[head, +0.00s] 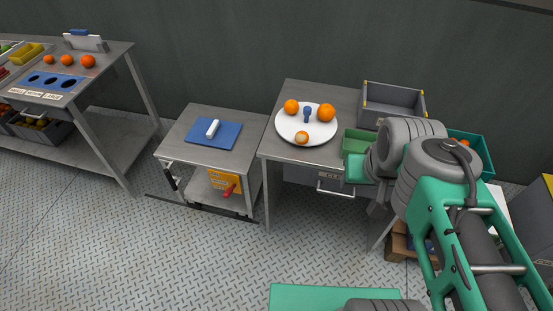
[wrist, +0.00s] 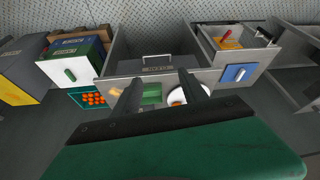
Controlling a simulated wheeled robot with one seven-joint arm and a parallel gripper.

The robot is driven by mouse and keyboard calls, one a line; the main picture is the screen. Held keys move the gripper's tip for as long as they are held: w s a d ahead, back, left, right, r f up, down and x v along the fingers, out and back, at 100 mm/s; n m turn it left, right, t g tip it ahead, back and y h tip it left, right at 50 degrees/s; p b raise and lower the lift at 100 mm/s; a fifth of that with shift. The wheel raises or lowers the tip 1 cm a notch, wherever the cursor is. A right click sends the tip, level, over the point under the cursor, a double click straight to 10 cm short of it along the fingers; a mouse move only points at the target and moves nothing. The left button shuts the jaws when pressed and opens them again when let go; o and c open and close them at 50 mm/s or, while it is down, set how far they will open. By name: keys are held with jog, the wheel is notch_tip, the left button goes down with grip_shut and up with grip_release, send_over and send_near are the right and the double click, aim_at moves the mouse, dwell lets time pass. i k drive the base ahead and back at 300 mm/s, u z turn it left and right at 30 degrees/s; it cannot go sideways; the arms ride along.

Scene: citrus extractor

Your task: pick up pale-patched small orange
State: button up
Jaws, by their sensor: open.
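The pale-patched small orange (head: 302,138) sits at the near edge of a white round plate (head: 290,124) on the middle metal table. Two plain oranges, a left one (head: 291,106) and a larger right one (head: 326,112), are also on the plate, with a blue-handled object (head: 307,114) between them. My gripper (wrist: 158,82) is open and empty in the wrist view, its dark fingers apart. The plate (wrist: 172,95) shows there partly behind the right finger; I cannot tell which fruit is on it. In the head view my arm is right of the plate and hides the fingertips.
A green tray (head: 354,141) and a grey bin (head: 392,97) stand right of the plate. A lower table (head: 175,142) at left holds a blue board (head: 226,138) with a white block. A sorting bench (head: 108,70) stands far left. Patterned floor (head: 200,240) is clear in front.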

aim_at(302, 137)
jog(key=u, duration=0.3)
jog(key=k, duration=0.75)
jog(key=u, duration=1.3)
jog(key=i, duration=1.95)
jog(key=z, duration=1.1)
jog(key=i, duration=0.8)
jog(key=z, duration=0.9)
